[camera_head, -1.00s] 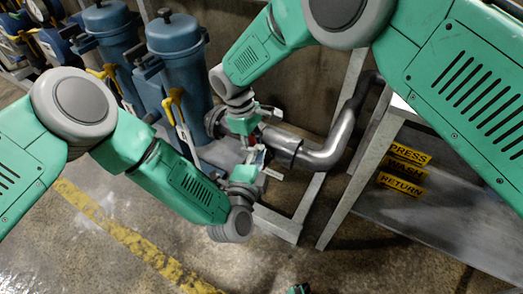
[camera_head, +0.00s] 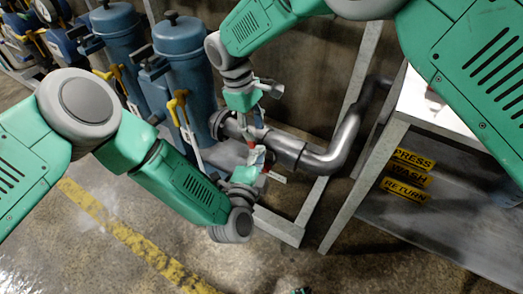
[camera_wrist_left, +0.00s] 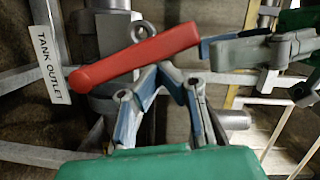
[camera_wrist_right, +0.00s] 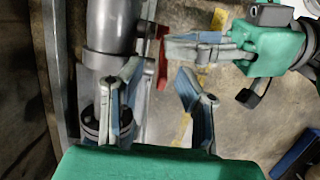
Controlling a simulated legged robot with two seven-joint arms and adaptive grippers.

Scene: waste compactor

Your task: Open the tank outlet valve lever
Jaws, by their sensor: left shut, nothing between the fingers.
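The red valve lever (camera_wrist_left: 135,55) shows large in the left wrist view, beside a white TANK OUTLET label (camera_wrist_left: 48,63) and a grey pipe. In the head view the lever is small and partly hidden between my grippers. My left gripper (camera_wrist_left: 168,68) is shut and empty, its fingertips close to the lever's underside in the picture; I cannot tell whether they touch. It is at the lower spot in the head view (camera_head: 258,158). My right gripper (camera_wrist_right: 160,68) is open and empty, beside the pipe. In the head view it is above the left one (camera_head: 252,122).
The large grey pipe (camera_head: 320,162) bends to the right behind the grippers. Blue canisters (camera_head: 185,60) with yellow handles stand at the left. A metal frame and bench with yellow PRESS, WASH and RETURN labels (camera_head: 404,190) are at the right. Open floor lies in front.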

